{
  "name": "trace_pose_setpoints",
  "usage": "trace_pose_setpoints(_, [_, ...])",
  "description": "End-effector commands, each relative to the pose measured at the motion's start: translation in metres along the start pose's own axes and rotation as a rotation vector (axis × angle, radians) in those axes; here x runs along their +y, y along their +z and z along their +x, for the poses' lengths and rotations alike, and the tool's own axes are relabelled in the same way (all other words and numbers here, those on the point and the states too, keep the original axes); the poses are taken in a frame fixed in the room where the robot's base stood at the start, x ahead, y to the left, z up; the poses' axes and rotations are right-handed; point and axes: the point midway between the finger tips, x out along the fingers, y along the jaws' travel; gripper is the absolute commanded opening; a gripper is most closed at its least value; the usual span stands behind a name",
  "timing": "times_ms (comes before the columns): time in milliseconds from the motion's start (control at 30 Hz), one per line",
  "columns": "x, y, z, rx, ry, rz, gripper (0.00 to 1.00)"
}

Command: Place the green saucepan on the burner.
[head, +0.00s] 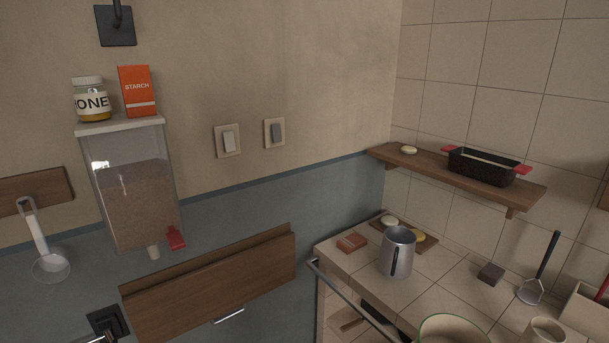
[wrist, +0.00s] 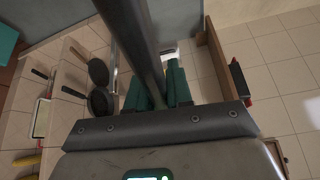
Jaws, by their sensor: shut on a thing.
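My gripper (wrist: 168,82) shows in the wrist view, with two teal fingers close together. A dark grey bar (wrist: 138,40) runs from the top edge down between the fingers. My gripper is shut on it, but I cannot tell whether it is the saucepan's handle. In the head view, a round vessel with a green rim (head: 452,316) is cut off at the bottom edge. Its sides are out of frame, so I cannot tell whether it is the green saucepan. I cannot make out the burner in either view. My gripper is not in the head view.
A metal pitcher (head: 397,252) stands on the tiled counter (head: 350,268), beside a wooden board. A masher (head: 538,270) and a cup (head: 545,332) are farther right. A wall shelf (head: 440,174) holds a black pan (head: 482,168). Dark pans (wrist: 98,72) show in the wrist view.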

Motion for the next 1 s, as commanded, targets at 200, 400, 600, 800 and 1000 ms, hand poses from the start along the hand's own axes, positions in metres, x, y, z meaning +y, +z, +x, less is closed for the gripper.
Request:
trace_pose_setpoints(200, [0.058, -0.002, -0.041, 0.052, 0.0, 0.006, 0.0])
trace_pose_setpoints(400, [0.107, -0.001, -0.077, 0.093, -0.008, 0.007, 0.0])
trace_pose_setpoints(600, [0.128, -0.001, -0.093, 0.112, -0.02, 0.005, 0.0])
trace_pose_setpoints(800, [0.159, -0.006, -0.091, 0.115, -0.016, 0.006, 0.0])
trace_pose_setpoints(1000, [0.176, -0.008, -0.09, 0.114, -0.017, 0.005, 0.0])
